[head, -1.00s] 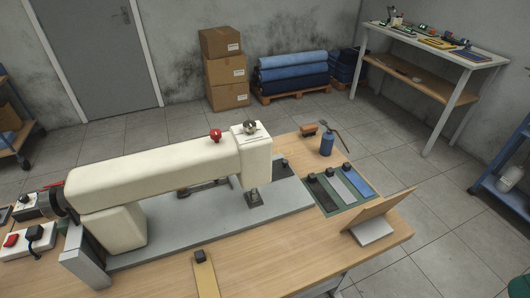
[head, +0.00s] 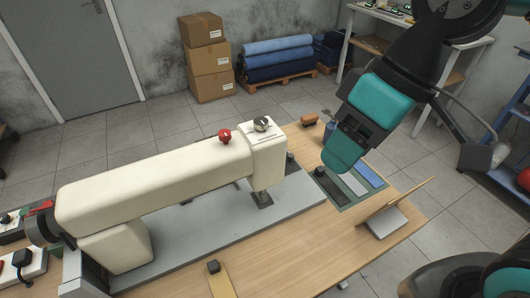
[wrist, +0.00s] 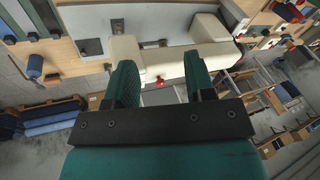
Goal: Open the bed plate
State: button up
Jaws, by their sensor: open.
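The cream sewing machine (head: 160,180) stands on a long grey bed (head: 185,222) on the wooden table. A dark square plate (wrist: 91,47) shows on the bed beside the machine's head end in the wrist view; it looks flat and is probably the bed plate. In the head view a dark bit (head: 291,160) shows just behind the head, mostly hidden. My teal gripper (head: 343,160) is in the air right of the machine head, pointing down. In the wrist view its two fingers (wrist: 161,82) are apart with nothing held between them.
A red knob (head: 225,135) and a metal dial (head: 262,124) top the machine. Fabric swatches (head: 350,185), a blue bottle (wrist: 35,66) and a tilted board on a stand (head: 405,205) are near the gripper.

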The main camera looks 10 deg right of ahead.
jog(key=w+d+f+n+b, duration=0.1)
jog(key=w+f+b, duration=0.3)
jog(key=w, duration=0.5)
jog(key=w+d+f+n+b, duration=0.1)
jog(key=w+f+b, duration=0.3)
jog(key=w, duration=0.5)
jog(key=n+t+b, duration=0.2)
jog(key=n+b, duration=0.1)
jog(key=b, duration=0.1)
send_near(291, 155)
jog(key=p+x, duration=0.2)
jog(key=x, duration=0.7)
